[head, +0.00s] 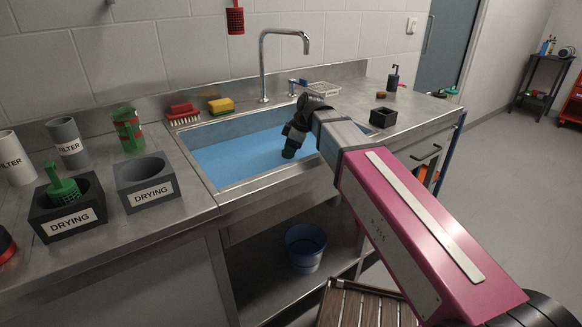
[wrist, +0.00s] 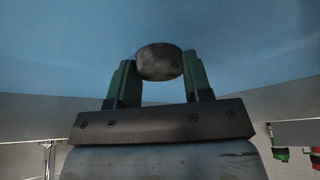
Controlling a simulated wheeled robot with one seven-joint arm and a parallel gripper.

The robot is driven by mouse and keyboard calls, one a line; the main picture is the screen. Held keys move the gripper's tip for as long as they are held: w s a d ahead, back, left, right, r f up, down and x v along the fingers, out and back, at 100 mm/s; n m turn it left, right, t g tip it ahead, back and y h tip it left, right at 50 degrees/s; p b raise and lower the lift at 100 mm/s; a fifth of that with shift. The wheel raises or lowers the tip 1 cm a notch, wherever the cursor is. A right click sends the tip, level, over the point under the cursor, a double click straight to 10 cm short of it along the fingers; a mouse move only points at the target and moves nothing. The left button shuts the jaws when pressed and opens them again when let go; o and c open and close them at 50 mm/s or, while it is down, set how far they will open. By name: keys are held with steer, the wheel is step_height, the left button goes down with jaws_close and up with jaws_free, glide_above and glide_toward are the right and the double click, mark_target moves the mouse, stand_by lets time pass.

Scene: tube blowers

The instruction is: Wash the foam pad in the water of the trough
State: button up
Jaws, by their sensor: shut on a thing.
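The foam pad (wrist: 158,62) is a round, dark grey, smudged piece in the wrist view. It sits between the green fingers of my gripper (wrist: 158,82), which is shut on it. Blue water fills the view behind the pad. In the head view the trough (head: 268,191) is a steel-rimmed sink with blue water (head: 235,158). The dark end of my arm points down over the right part of the water. The fingertips and pad are hidden there, and I cannot tell whether the pad touches the water.
A tap (head: 263,70) rises behind the trough. A red brush (head: 182,112) and yellow sponge (head: 221,105) lie on its back-left rim. Two DRYING holders (head: 146,185) stand left, one with a green strainer (head: 64,188). A black square holder (head: 383,117) stands right.

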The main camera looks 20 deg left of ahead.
step_height(320, 180, up, 13)
stand_by(1.5)
steer(key=shift+f, duration=0.1)
stand_by(1.2)
